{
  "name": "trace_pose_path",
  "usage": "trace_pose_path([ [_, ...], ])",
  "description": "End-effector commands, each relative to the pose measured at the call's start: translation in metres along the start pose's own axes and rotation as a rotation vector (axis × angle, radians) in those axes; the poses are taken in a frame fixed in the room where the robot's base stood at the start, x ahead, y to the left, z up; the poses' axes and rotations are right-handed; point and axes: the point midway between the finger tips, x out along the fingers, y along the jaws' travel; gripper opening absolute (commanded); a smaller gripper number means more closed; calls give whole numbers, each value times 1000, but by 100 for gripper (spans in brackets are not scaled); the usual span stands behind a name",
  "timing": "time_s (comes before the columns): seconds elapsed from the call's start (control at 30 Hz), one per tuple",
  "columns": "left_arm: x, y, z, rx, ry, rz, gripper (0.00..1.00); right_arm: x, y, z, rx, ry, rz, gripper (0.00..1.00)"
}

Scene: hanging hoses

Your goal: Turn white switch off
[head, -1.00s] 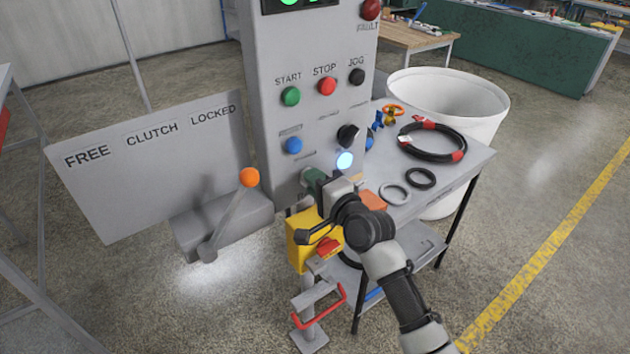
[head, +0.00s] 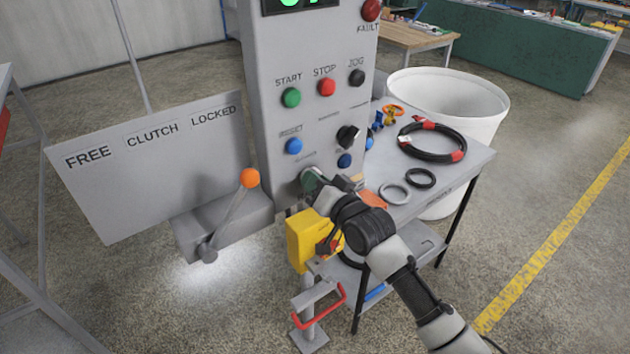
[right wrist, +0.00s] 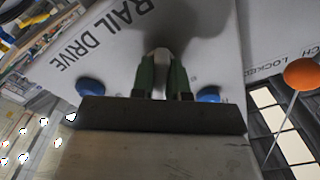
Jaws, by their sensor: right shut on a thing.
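The grey control cabinet (head: 308,125) stands in the middle of the head view. My right gripper (head: 311,183) is at the low part of its front face. In the right wrist view the gripper's two green fingers (right wrist: 162,75) are shut on the white switch (right wrist: 161,56), whose pale tip shows between them below the "RAIL DRIVE" lettering. In the head view the switch is hidden by my gripper. My left gripper is not in view.
A blue button (head: 293,146) and a black knob (head: 347,136) sit just above my gripper. A lever with an orange ball (head: 249,178) stands to the left. A side table (head: 460,165) with hoses and rings is close on the right, with a yellow box (head: 302,243) below.

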Motion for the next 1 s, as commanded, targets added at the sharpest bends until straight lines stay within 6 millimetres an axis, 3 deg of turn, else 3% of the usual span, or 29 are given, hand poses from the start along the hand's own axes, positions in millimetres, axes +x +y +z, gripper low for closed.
trace_pose_path([
  [0.5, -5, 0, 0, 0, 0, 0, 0, 0, 1, 0, -446, -4, 2, 0],
  [1.0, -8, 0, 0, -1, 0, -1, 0, 0, 1, 1, -628, -3, 1, 0],
])
